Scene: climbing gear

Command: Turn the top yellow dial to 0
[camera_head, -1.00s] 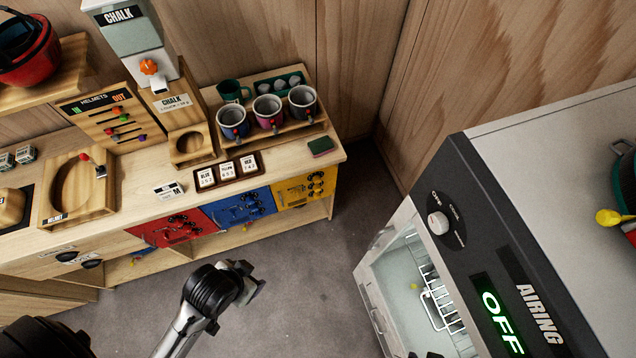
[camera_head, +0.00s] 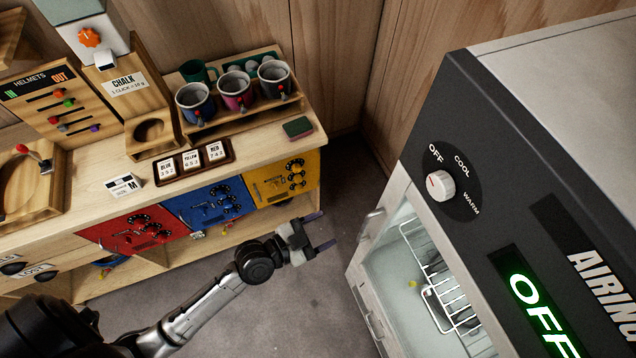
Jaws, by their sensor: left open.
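The yellow panel (camera_head: 268,184) is at the right end of the bench front. It carries several small black dials, and the top dial (camera_head: 297,166) sits near the panel's upper right. The numbers on the dials are too small to read. My left gripper (camera_head: 322,231) is open and empty. It is in front of and below the yellow panel, apart from it, with its fingers pointing right. My right gripper is not in view.
A blue panel (camera_head: 208,204) and a red panel (camera_head: 130,231) adjoin the yellow one. Code cards in a holder (camera_head: 194,162), mugs on a rack (camera_head: 238,104) and a green brush (camera_head: 298,127) stand above. The airing cabinet (camera_head: 455,130) is close on the right.

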